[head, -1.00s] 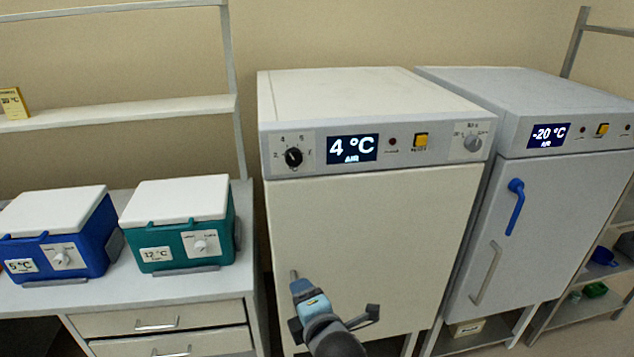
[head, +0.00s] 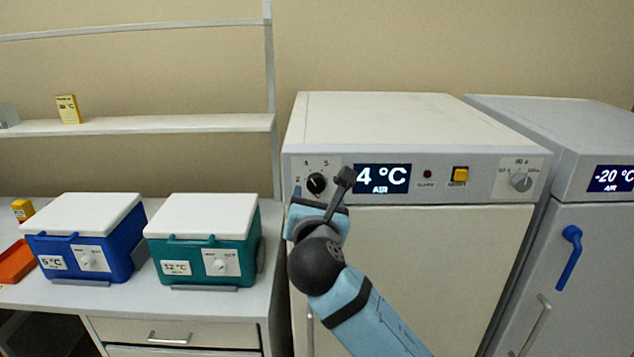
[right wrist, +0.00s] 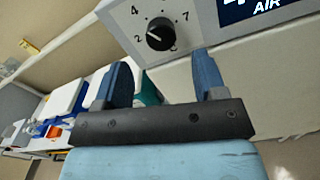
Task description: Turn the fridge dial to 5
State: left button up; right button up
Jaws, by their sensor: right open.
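The fridge (head: 420,250) is a white cabinet with a control strip along its top front. Its black round dial (head: 316,183) sits at the strip's left end, with numbers printed around it; which one it points to is too small to tell. The lit display (head: 382,178) reads 4 °C AIR. My right gripper (head: 318,190) is raised in front of the strip, just below the dial. In the right wrist view the two blue fingers (right wrist: 162,65) are apart and empty, and the dial (right wrist: 160,33) lies beyond their tips, not between them. My left gripper is out of view.
A yellow button (head: 460,175) and a grey knob (head: 521,181) share the strip. A -20 °C freezer (head: 590,240) with a blue handle stands at right. Blue (head: 88,245) and teal (head: 205,250) cool boxes stand on the bench at left.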

aim_at(316, 185)
jog(key=w, duration=0.7)
jog(key=shift+p, duration=0.35)
jog(key=c, duration=0.9)
